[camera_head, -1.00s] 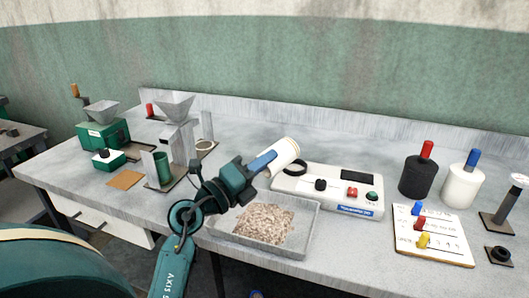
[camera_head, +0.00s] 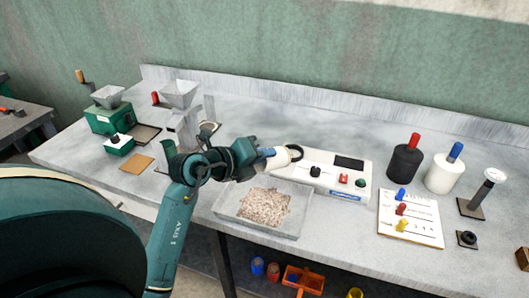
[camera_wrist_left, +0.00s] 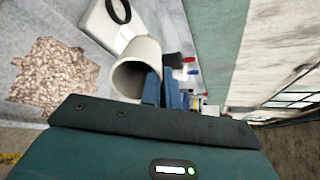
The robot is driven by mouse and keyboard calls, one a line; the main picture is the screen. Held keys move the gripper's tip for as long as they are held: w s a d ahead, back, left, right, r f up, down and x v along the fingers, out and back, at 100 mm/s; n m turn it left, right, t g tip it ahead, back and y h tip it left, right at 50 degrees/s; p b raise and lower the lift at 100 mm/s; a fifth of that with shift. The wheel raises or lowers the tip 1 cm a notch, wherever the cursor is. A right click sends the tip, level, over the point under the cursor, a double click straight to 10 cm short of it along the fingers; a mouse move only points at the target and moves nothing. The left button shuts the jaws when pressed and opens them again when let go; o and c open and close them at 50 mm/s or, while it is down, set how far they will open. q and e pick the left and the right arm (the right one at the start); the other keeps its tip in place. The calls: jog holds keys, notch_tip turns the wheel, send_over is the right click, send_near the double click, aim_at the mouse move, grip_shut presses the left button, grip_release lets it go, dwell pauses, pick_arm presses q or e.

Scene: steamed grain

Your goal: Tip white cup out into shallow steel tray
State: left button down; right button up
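The white cup (camera_head: 281,160) is in my left gripper (camera_head: 266,154), beside the back edge of the shallow steel tray (camera_head: 258,229). In the left wrist view the cup (camera_wrist_left: 137,64) lies on its side, its mouth facing the tray side. The inside that shows looks empty. The blue fingers (camera_wrist_left: 161,88) are closed at the cup's side; the exact contact is partly hidden. A heap of pale brown grain (camera_head: 264,206) lies in the tray and also shows in the left wrist view (camera_wrist_left: 54,74). My right gripper is not in view.
A white device with a black ring (camera_head: 335,176) stands just behind the tray. A green grinder (camera_head: 108,118) and steel hopper (camera_head: 180,95) are left.

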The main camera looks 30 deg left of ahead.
pick_arm(q)
jog(key=shift+r+g, duration=0.35)
jog(key=shift+g, duration=0.35)
jog(key=g+y, duration=0.1)
jog(key=g, duration=0.2)
jog(key=shift+w+a+r, duration=0.1)
jog(key=shift+r, duration=0.1)
jog(key=shift+g+y, duration=0.4)
jog(key=shift+g, duration=0.8)
jog(key=shift+r+g, duration=0.25)
jog(key=shift+g, duration=0.45)
jog(key=shift+a+r+g+y, duration=0.1)
jog(key=shift+g+y, duration=0.4)
jog(key=shift+g, duration=0.8)
jog(key=shift+r+g, duration=0.1)
jog(key=shift+g, duration=0.2)
jog(key=shift+g+y, duration=0.4)
jog(key=shift+g, duration=0.7)
jog(key=shift+d, duration=0.2)
